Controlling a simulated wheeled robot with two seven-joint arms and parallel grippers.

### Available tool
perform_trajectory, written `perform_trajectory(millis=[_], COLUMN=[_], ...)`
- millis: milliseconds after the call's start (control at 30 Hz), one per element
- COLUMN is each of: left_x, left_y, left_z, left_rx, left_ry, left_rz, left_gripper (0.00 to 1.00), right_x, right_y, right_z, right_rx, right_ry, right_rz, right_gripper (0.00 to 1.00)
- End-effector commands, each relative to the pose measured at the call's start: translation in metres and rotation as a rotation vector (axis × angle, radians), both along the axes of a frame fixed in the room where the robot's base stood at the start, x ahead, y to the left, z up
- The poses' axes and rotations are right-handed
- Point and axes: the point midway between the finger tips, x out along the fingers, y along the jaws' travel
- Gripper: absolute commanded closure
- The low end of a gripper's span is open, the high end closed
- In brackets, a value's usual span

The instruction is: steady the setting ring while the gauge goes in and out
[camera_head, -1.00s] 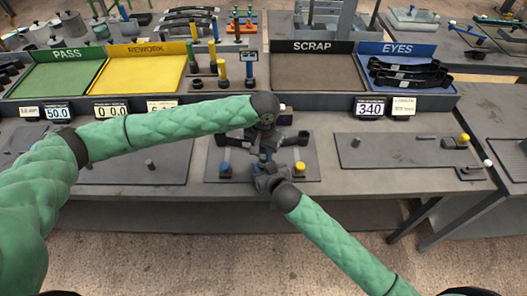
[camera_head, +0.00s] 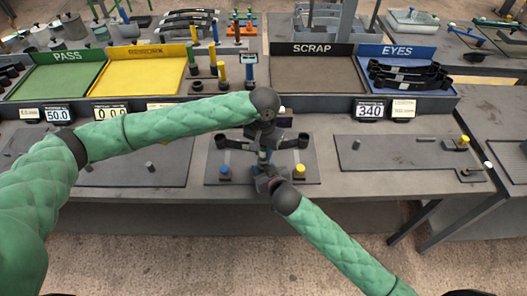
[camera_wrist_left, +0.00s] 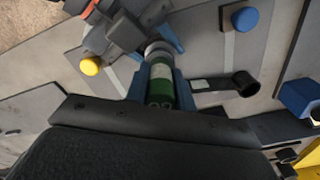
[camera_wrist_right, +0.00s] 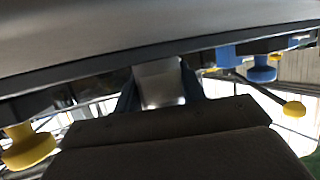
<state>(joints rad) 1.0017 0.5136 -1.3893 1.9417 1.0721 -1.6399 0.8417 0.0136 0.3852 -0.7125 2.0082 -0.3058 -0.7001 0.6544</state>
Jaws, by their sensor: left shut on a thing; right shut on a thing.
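My left gripper (camera_wrist_left: 160,90) is shut on a green gauge handle (camera_wrist_left: 160,92) with a pale label, and its blue fingers lie on both sides of it. The handle is upright above the central plate in the head view (camera_head: 263,157). A silvery round part (camera_wrist_left: 158,50), seemingly the setting ring, is at the handle's far end; whether the gauge is inside it I cannot tell. My right gripper (camera_wrist_right: 160,85) is shut on a pale metal piece (camera_wrist_right: 160,80), probably the same ring. In the head view my right gripper (camera_head: 268,184) is just below the left one.
Behind are PASS, REWORK, SCRAP (camera_head: 318,75) and EYES trays. The right plate (camera_head: 395,152) is mostly clear.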

Motion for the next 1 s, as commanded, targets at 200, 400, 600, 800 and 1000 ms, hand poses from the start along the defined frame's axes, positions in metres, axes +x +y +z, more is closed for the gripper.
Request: perform_trajectory(millis=[200,400,600,800,1000], left_x=[0.0,0.0,0.0,0.0,0.0], left_y=[0.0,0.0,0.0,0.0,0.0], left_z=[0.008,0.014,0.02,0.027,0.033], left_rx=[-0.001,0.0,0.0,-0.001,0.0], left_ry=[0.0,0.0,0.0,0.0,-0.001], left_rz=[0.0,0.0,0.0,0.0,0.0], left_gripper=[1.0,1.0,1.0,1.0,1.0], right_x=[0.0,0.0,0.0,0.0,0.0], right_y=[0.0,0.0,0.0,0.0,0.0], right_z=[0.0,0.0,0.0,0.0,0.0], right_rx=[0.0,0.0,0.0,0.0,0.0], right_ry=[0.0,0.0,0.0,0.0,0.0], right_rz=[0.0,0.0,0.0,0.0,0.0], right_gripper=[0.97,0.97,0.97,0.97,0.97])
